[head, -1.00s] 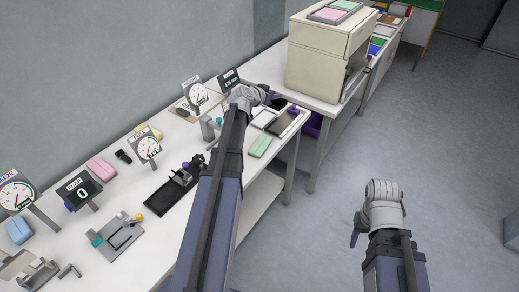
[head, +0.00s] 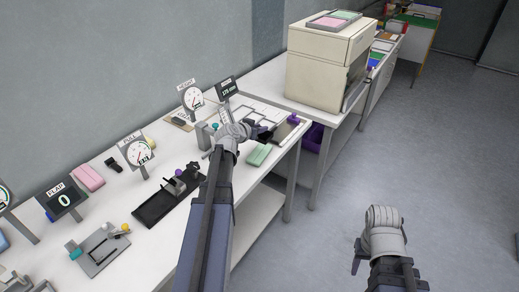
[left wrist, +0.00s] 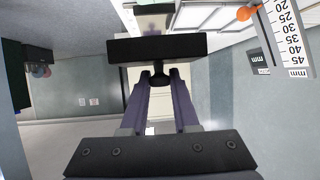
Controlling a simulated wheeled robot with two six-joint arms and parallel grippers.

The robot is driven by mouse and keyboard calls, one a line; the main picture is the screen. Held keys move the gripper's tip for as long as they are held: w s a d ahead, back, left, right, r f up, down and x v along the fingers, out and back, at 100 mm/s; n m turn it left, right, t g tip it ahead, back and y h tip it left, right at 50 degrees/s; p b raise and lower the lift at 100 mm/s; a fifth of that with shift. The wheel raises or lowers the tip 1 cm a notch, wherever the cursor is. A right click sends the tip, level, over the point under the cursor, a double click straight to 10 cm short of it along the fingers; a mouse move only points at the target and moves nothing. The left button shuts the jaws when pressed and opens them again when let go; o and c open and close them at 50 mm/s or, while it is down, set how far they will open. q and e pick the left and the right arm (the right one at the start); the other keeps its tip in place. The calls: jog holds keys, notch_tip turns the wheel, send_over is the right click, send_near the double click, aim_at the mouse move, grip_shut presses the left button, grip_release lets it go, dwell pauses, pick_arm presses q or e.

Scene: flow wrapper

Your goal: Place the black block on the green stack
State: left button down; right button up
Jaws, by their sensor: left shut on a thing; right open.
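My left gripper (head: 258,134) is over the far end of the bench, next to the green stack (head: 259,154), which lies near the bench's front edge. In the left wrist view its two fingers (left wrist: 158,82) are shut on the small knob of a black block (left wrist: 157,48), which shows as a wide bar beyond the fingertips. The block's underside is hidden, and in the head view the gripper mostly covers it. My right gripper (head: 358,240) is open and empty, out over the floor to the right of the bench.
A ruler scale (left wrist: 283,25) with an orange ball (left wrist: 243,13) stands close by on the right in the wrist view. A black fixture (head: 168,199) and dial gauges (head: 139,151) stand nearer. A beige machine (head: 325,66) is beyond.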

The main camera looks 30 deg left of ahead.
pick_arm(q)
jog(key=shift+f+b, duration=1.25)
jog(key=shift+f, duration=0.55)
pick_arm(e)
jog(key=shift+f, duration=1.8)
pick_arm(q)
jog(key=shift+f, duration=0.1)
pick_arm(e)
jog(key=shift+f, duration=0.15)
pick_arm(q)
notch_tip(320, 180, down, 4)
jog(key=b, duration=0.3)
jog(key=shift+r+b, duration=0.25)
jog(key=shift+b, duration=0.1)
pick_arm(e)
notch_tip(320, 180, down, 3)
jog(key=shift+f, duration=0.2)
jog(key=shift+f, duration=0.1)
pick_arm(q)
jog(key=shift+f, duration=0.2)
jog(key=c, duration=0.7)
grip_release()
jog(key=shift+o, duration=0.2)
jog(key=shift+r, duration=0.1)
